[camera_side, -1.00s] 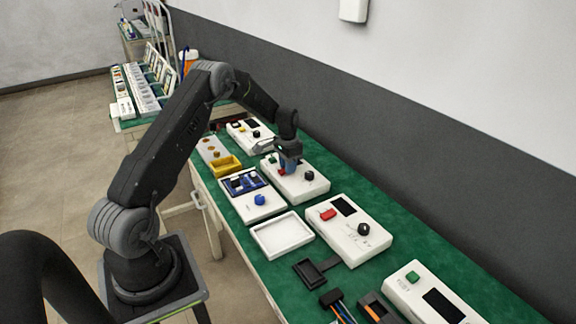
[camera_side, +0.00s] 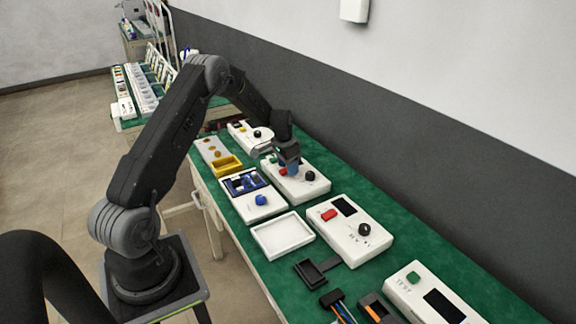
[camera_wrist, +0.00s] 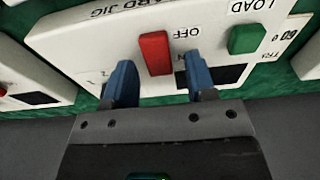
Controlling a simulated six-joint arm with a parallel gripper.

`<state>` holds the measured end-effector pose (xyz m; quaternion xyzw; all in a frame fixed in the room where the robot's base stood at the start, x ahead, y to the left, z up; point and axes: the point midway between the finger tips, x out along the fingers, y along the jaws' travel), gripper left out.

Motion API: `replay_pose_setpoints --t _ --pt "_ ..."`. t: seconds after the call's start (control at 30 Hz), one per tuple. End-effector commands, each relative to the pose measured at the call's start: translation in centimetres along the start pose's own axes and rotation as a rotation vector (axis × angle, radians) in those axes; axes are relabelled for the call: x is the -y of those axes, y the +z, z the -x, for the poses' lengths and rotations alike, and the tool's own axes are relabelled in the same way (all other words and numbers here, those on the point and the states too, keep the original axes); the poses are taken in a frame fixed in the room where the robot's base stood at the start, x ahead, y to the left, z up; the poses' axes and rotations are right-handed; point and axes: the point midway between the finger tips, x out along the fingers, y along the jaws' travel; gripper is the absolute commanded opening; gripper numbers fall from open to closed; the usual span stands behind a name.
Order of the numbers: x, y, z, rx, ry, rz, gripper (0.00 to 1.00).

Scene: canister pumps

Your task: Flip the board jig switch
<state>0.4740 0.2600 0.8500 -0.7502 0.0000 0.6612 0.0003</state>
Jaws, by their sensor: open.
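The board jig (camera_side: 312,188) is a white box on the green bench, labelled in part "ARD JIG" in the wrist view (camera_wrist: 85,45). Its red switch (camera_wrist: 154,53) stands on the panel with "OFF" printed just to its right. My gripper (camera_wrist: 160,68) is open, its two blue fingers apart, one to each side of the red switch and a little nearer the camera. I cannot tell if either finger touches it. In the side view my gripper (camera_side: 288,168) is low over the jig and partly hides the switch.
A green button (camera_wrist: 247,39) under "LOAD" sits right of the switch. A black knob (camera_side: 310,176) is on the jig. A white box with a red switch (camera_side: 348,230), a blue-knobbed unit (camera_side: 255,206) and an empty white tray (camera_side: 282,235) stand close by.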

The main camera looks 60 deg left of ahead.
Motion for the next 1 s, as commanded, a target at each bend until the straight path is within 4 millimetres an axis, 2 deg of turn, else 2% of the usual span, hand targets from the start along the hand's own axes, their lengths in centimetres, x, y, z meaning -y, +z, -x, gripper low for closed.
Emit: replay_pose_setpoints --t 0.13,0.27,0.7,0.83,1.0 --pt "0.0 0.0 0.3 -0.001 0.0 0.0 0.51" --pt "0.0 -0.1 1.6 -0.002 -0.001 0.0 0.51" --pt "0.0 0.0 10.9 -0.003 -0.002 0.001 0.51" --pt "0.1 0.0 12.7 -0.002 -0.001 0.001 0.51" --pt "0.0 0.0 13.7 0.0 0.0 0.001 0.51"
